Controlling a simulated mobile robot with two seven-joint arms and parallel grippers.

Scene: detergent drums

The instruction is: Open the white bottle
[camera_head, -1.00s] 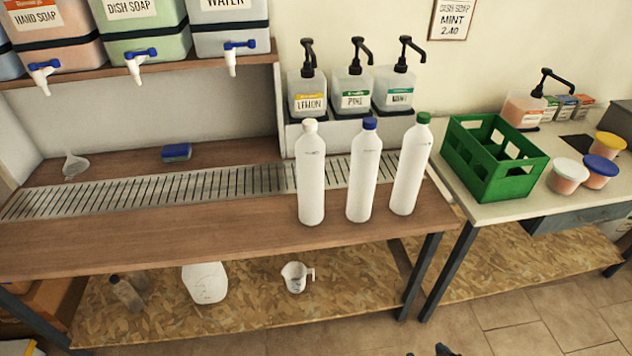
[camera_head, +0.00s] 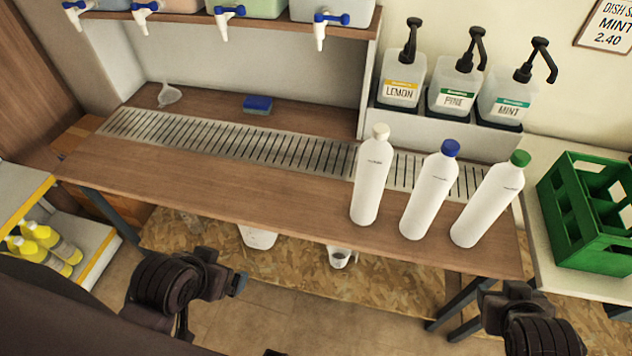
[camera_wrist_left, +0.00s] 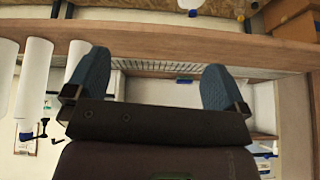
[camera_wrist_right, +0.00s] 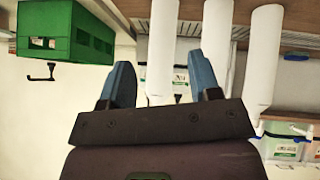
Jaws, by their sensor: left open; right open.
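Three tall white bottles stand upright at the right end of the wooden counter. The white-capped bottle (camera_head: 371,178) is leftmost, the blue-capped bottle (camera_head: 428,193) is in the middle and the green-capped bottle (camera_head: 487,204) is on the right. All caps are on. My left gripper (camera_head: 238,283) is low in front of the counter, left of the bottles; the left wrist view shows its fingers (camera_wrist_left: 154,80) apart and empty. My right gripper (camera_head: 512,292) is low at the right, in front of the green-capped bottle; the right wrist view shows its fingers (camera_wrist_right: 160,80) apart with nothing between them.
A metal grate (camera_head: 220,142) runs along the counter (camera_head: 190,178). A blue sponge (camera_head: 257,104) and a funnel (camera_head: 169,94) lie behind it. Pump dispensers (camera_head: 453,85) stand behind the bottles. A green crate (camera_head: 590,215) is on the right table. The counter left of the bottles is clear.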

